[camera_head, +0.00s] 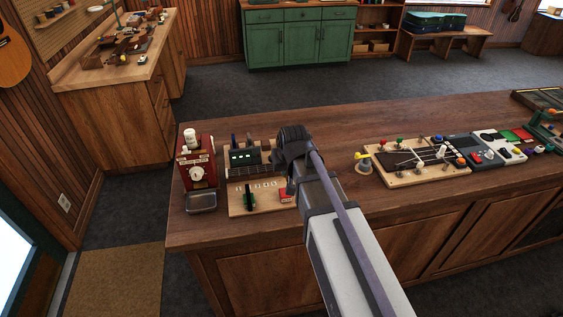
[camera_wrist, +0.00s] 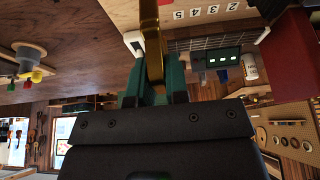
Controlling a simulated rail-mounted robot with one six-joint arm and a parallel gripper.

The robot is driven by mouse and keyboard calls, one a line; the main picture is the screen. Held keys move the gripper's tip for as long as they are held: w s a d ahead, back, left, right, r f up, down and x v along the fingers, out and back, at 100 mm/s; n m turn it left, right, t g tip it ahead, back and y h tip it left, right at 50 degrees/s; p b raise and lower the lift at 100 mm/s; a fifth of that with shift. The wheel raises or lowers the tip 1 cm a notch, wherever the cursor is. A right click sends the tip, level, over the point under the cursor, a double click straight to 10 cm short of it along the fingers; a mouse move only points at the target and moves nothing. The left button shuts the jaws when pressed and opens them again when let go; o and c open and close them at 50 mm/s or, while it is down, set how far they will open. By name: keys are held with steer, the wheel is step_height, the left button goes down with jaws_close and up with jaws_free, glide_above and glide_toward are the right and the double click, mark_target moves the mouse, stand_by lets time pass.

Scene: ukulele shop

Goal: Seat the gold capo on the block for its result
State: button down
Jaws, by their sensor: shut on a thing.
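The gold capo (camera_wrist: 152,45) shows in the wrist view as a tall gold bar between the two green fingers of my gripper (camera_wrist: 155,82), which is shut on it. The capo's upper end runs out of the top of that view, beside the edge of the wooden board (camera_wrist: 203,12) with printed numbers. A small pale block (camera_wrist: 133,40) is close to the capo's left side; I cannot tell whether they touch. In the head view the numbered board (camera_head: 240,208) lies on the counter, and my arm hides the capo and fingertips.
On the board are a green capo (camera_head: 250,198) and a red one (camera_head: 287,195). Behind is a dark device with a green display (camera_head: 243,156); a red machine (camera_head: 197,160) stands left. A board with coloured knobs (camera_head: 415,162) lies right.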

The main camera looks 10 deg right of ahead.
mark_target(287, 176)
steer(key=shift+a+f, duration=0.2)
steer(key=shift+a, duration=0.1)
steer(key=shift+a+f+b, duration=0.1)
steer(key=shift+f+b, duration=0.25)
steer(key=shift+b, duration=0.15)
step_height(287, 176, down, 5)
steer(key=b, duration=0.4)
steer(key=shift+r+b, duration=0.1)
steer(key=shift+b, duration=0.3)
steer(key=shift+f+b, duration=0.6)
steer(key=shift+b, duration=0.05)
steer(key=c, duration=1.4)
jaws_free()
steer(key=shift+r, duration=0.1)
steer(key=p+v, duration=1)
steer(key=v, duration=0.1)
steer(key=shift+w+r+p, duration=0.1)
steer(key=shift+p, duration=0.2)
